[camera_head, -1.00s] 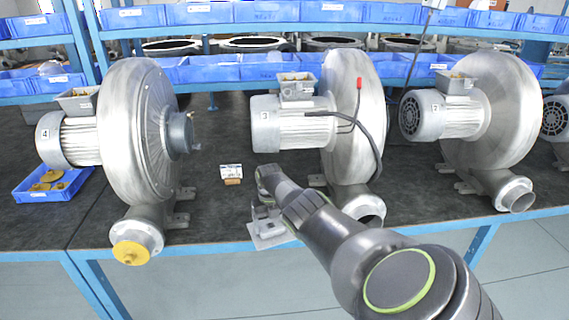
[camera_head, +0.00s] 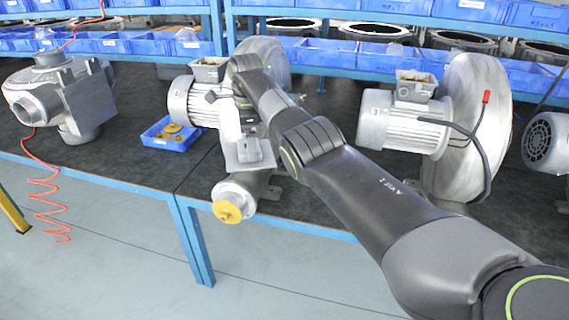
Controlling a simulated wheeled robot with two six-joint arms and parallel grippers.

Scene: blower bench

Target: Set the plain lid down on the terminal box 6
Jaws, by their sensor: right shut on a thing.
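My right gripper (camera_head: 242,140) hangs at the end of my dark arm, in front of the blower with the yellow-capped outlet. It is shut on a flat grey plate, which looks like the plain lid (camera_head: 250,155). The plate is above the bench's front part, apart from the terminal boxes. No number 6 can be read, so I cannot tell which box is terminal box 6. An open terminal box (camera_head: 209,69) sits on the motor behind my gripper. Another open terminal box (camera_head: 416,84) sits on the motor marked 3. My left gripper is not in view.
My right forearm crosses in front of the blower with the yellow cap (camera_head: 227,211). A blue tray (camera_head: 165,143) with yellow discs lies left of it. A grey machine (camera_head: 62,92) with pipe openings stands far left, a red coiled hose (camera_head: 45,190) below.

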